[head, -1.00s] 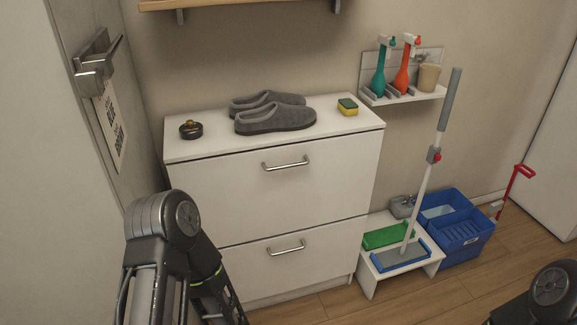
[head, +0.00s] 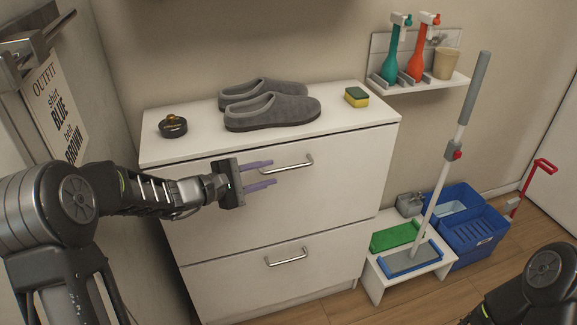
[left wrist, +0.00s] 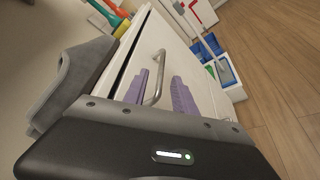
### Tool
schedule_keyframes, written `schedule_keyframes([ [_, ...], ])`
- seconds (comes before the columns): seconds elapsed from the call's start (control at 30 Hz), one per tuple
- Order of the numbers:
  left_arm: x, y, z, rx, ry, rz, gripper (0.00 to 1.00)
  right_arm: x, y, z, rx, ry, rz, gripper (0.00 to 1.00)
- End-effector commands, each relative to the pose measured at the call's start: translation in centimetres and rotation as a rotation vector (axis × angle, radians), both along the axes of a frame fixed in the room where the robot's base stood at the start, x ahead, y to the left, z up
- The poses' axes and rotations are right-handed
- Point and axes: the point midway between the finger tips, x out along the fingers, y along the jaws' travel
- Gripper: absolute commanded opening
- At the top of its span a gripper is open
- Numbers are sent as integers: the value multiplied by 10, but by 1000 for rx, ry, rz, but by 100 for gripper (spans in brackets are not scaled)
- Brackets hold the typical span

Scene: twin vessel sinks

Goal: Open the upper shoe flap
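The upper shoe flap (head: 340,180) is the white upper front of the cabinet and looks closed, with a thin dark line along its top edge. Its metal bar handle (head: 288,163) is near the top middle. My left gripper (head: 262,175) is in front of the flap, just left of the handle, its two purple fingers apart and pointing right. In the left wrist view the handle (left wrist: 157,75) appears between the open fingers (left wrist: 160,95); contact cannot be told. My right gripper is out of view.
Grey shoes (head: 272,110), a dark round tin (head: 173,126) and a sponge (head: 356,97) are on the cabinet top (head: 200,145). The lower flap (head: 240,265) is closed. A mop (head: 455,150), a low stand (head: 375,285) and a blue crate (head: 472,235) stand at right.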

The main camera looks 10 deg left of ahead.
Motion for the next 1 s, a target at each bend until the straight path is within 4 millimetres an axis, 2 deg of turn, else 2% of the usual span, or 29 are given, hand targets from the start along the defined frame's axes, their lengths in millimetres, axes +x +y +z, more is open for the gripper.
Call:
schedule_keyframes([
  [0.37, 3, -4, -2, 1, 5, -2, 33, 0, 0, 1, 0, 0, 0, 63],
  [0.8, 48, -41, -15, 1, 6, -4, 33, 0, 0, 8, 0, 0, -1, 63],
  [1.0, 59, -49, -18, 2, 6, -2, 33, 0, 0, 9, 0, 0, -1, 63],
])
